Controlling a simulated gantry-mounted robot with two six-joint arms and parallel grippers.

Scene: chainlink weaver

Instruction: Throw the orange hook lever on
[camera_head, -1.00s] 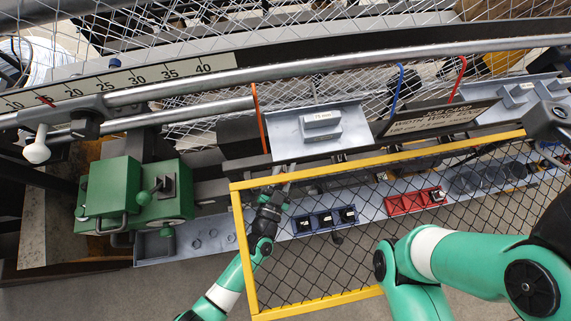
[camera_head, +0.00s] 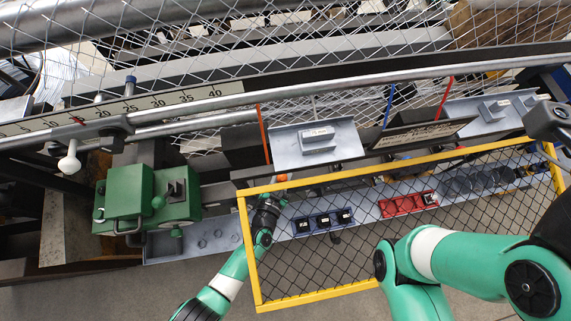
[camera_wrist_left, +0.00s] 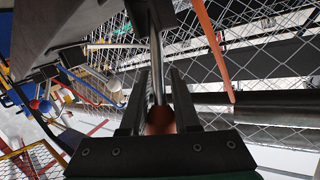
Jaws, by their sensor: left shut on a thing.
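The lever is a metal rod with an orange-red knob (camera_wrist_left: 160,121), seen in the left wrist view. The knob sits between my left gripper's fingers (camera_wrist_left: 158,105), which are shut on it. In the head view my left gripper (camera_head: 280,186) is beside the upper left corner of the yellow mesh guard, with a bit of the orange knob (camera_head: 283,178) showing at its tip. The rod's root is hidden below the grey plate.
A yellow-framed mesh guard (camera_head: 249,250) stands close beside my left gripper. A grey plate (camera_head: 343,151) and a thin orange bar (camera_head: 263,133) are just above it. A green machine box (camera_head: 130,192) is to the left. Black and red switch blocks (camera_head: 408,204) lie behind the mesh.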

